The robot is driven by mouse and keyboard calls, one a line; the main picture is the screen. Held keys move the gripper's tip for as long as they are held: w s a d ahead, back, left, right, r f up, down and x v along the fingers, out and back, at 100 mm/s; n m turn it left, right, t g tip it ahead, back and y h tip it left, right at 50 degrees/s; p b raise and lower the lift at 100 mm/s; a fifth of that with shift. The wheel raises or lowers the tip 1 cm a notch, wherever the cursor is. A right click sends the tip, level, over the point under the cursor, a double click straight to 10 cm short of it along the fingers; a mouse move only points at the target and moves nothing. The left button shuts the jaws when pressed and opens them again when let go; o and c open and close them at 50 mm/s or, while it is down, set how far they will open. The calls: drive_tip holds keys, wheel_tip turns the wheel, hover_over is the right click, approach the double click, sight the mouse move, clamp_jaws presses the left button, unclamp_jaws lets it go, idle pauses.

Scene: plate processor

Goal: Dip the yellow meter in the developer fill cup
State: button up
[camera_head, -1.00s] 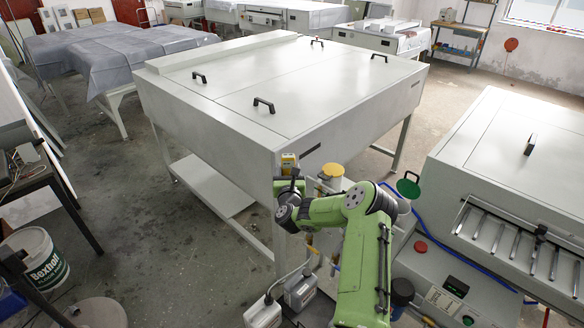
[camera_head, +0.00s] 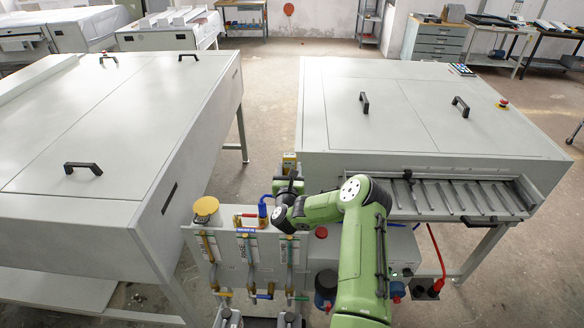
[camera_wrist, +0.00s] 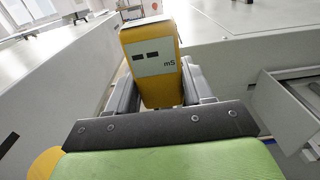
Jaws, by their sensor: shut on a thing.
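The yellow meter (camera_head: 289,163) is held upright in my gripper (camera_head: 288,182), above the tank-and-valve panel. In the wrist view the meter (camera_wrist: 151,48) has a grey face with small dark displays and the letters "mS". The dark fingers of my gripper (camera_wrist: 155,95) press on both its sides. A cup with a yellow round lid (camera_head: 206,206) stands on the panel, left of my gripper. I cannot read which cup is for developer. A green-lidded cup does not show now; my arm may hide it. The meter's lower end is hidden.
A large grey machine (camera_head: 110,130) stands at left, and another grey machine (camera_head: 420,110) with a slotted tray (camera_head: 450,197) at right. A blue pipe end (camera_head: 263,206) and a red-handled valve (camera_head: 245,217) rise near my gripper. A floor gap separates the machines.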

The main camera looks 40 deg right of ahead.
drive_tip(key=shift+d+f, duration=0.1)
drive_tip(key=shift+f, duration=0.05)
drive_tip(key=shift+s+f+b, duration=0.15)
drive_tip(key=shift+f+b, duration=0.1)
drive_tip(key=shift+b, duration=0.15)
wheel_tip(320, 180, down, 15)
drive_tip(key=b, duration=1.2)
drive_tip(key=shift+r, duration=0.15)
idle(1.9)
wheel_tip(320, 180, up, 15)
drive_tip(key=p, duration=1.2)
